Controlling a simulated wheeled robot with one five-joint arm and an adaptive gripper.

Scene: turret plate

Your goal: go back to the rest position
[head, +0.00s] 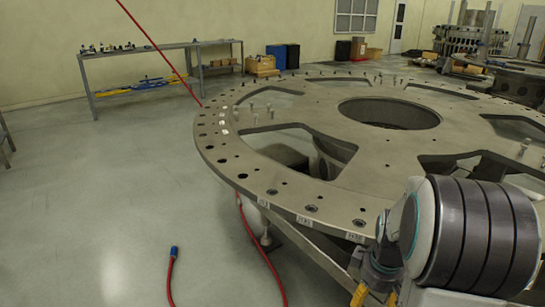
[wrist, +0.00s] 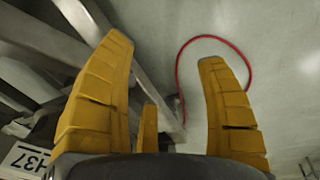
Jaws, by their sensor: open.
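My gripper (wrist: 166,85) shows in the wrist view with its yellow fingers spread wide apart and nothing between them. In the head view, part of its yellow fingers (head: 360,294) shows low at the right, beside the near rim of the turret plate (head: 300,100). My arm hides part of that rim. The plate is a large grey metal ring with a round central opening, cut-outs and rim holes. A corner of the plate with an H37 label (wrist: 25,158) shows at the lower left of the wrist view.
A red hose (head: 262,255) hangs below the plate and lies on the floor, its blue end (head: 174,252) standing up. A workbench (head: 160,50) stands at the back left. Blue and black bins (head: 285,56) and boxes stand along the far wall.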

